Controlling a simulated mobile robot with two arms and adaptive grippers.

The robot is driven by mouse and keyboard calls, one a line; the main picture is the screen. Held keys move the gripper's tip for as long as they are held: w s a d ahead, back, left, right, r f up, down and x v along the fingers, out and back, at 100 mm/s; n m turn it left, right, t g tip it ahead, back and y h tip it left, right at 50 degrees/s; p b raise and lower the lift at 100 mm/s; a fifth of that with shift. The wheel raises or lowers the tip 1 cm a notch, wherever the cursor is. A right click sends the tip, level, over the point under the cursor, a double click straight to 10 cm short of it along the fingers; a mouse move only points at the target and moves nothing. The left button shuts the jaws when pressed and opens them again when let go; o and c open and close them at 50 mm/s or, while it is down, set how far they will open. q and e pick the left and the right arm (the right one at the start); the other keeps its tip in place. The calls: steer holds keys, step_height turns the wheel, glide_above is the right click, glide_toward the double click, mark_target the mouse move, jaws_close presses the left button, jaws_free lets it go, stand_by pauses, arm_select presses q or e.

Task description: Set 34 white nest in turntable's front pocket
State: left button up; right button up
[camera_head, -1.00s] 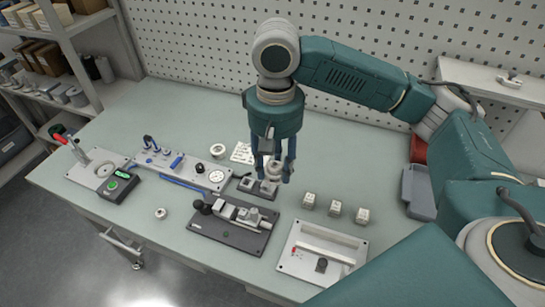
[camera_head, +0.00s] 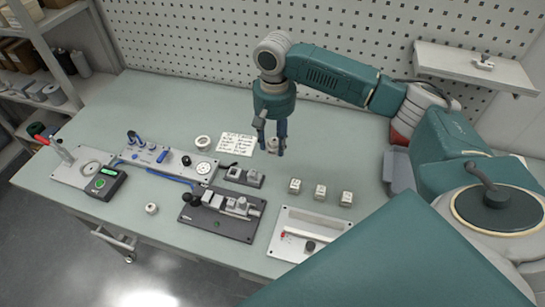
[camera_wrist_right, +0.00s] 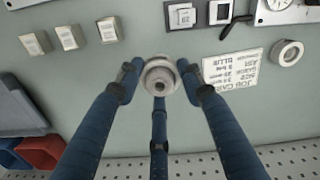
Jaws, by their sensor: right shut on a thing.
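My right gripper (camera_head: 270,147) is shut on a round, stepped white nest (camera_wrist_right: 159,77), held between its blue fingers right of the job card. In the head view the fingers partly hide the nest (camera_head: 272,143). I cannot read a number on it. Another white ring (camera_head: 203,142) lies on the bench left of the card; it also shows in the wrist view (camera_wrist_right: 287,52). A round disc with holes (camera_head: 204,168) sits on the plate with blue handles, and a grey disc (camera_head: 90,168) on the far-left plate. I cannot tell which is the turntable. My left gripper is out of view.
The job card (camera_head: 237,143) lies flat. A dark block with pale square inserts (camera_head: 243,177) stands in front of it. Three white cubes (camera_head: 320,191) stand in a row at right. A dark fixture (camera_head: 222,213) and a pale plate (camera_head: 300,232) lie near the front edge.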

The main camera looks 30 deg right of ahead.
mark_target(274, 169)
step_height(274, 169, down, 9)
steer(key=shift+r+p, duration=0.2)
steer(key=shift+p, duration=0.35)
steer(key=shift+f, duration=0.1)
steer(key=o, duration=1.1)
steer(key=shift+o, duration=0.2)
